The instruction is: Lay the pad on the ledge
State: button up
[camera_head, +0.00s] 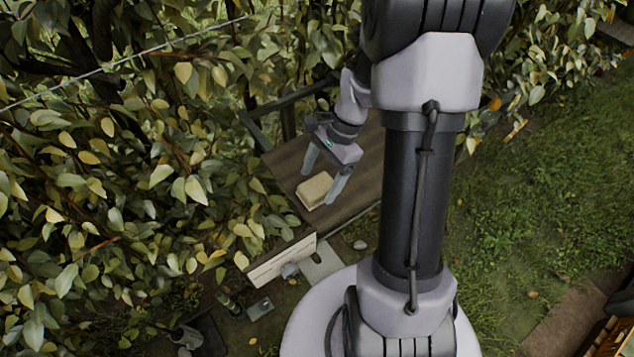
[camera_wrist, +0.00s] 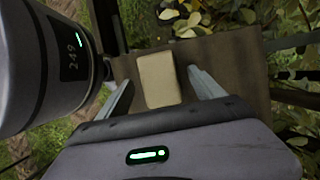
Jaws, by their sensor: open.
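The pad (camera_head: 314,190) is a small beige block lying on a brown wooden surface (camera_head: 348,176), which looks like the ledge. In the wrist view the pad (camera_wrist: 158,80) lies on the same brown board (camera_wrist: 232,62), between the two fingers but with clear space on both sides. My gripper (camera_head: 323,187) is open, its fingers spread on either side of the pad and pointing down toward the board. In the wrist view my gripper (camera_wrist: 160,92) shows no finger touching the pad. How high the fingertips are above the board is hard to tell.
Dense leafy branches (camera_head: 120,190) fill the left and crowd the board's left edge. A dark frame post (camera_head: 252,130) stands at the board's back corner. Open grass (camera_head: 530,200) spreads at right.

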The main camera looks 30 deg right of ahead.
jog(key=p+v, duration=0.2)
jog(key=v, duration=0.8)
jog(key=s+a+r+n+t+h, duration=0.2)
jog(key=a+r+n, duration=0.4)
jog(key=a+r, duration=0.35)
jog(key=s+a+r+n+t, duration=0.45)
jog(key=s+a+n, duration=0.25)
jog(key=s+a, duration=0.25)
notch_tip(320, 180, down, 19)
jog(key=b, duration=1.9)
jog(key=shift+a+h+b, duration=0.15)
jog(key=shift+h+b, duration=0.15)
jog(key=shift+b, duration=0.05)
jog(key=shift+g, duration=0.25)
